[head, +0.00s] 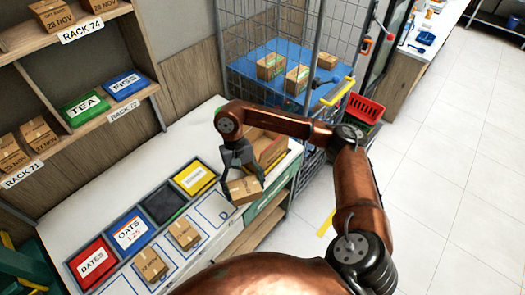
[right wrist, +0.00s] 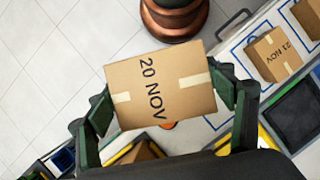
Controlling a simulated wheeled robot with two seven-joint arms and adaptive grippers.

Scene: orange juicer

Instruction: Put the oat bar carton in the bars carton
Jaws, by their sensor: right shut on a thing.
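A small brown carton (head: 245,190) hangs in my right gripper (head: 240,170), above the right part of the white counter. In the right wrist view this carton (right wrist: 160,90) reads "20 NOV" and sits between both fingers, which press its two ends. No oat bar name is readable on it. A larger open brown box (head: 270,147) stands at the counter's right end, just behind the gripper and partly hidden by my arm. Its label cannot be read, so I cannot tell if it is the bars carton. My left gripper is out of view.
Two small cartons, one near (head: 184,233) and one further left (head: 150,265), lie in outlined spots on the counter. Behind them are red DATES (head: 91,262), blue OATS (head: 131,232) and yellow (head: 194,177) bins. A wire cage (head: 285,65) stands behind.

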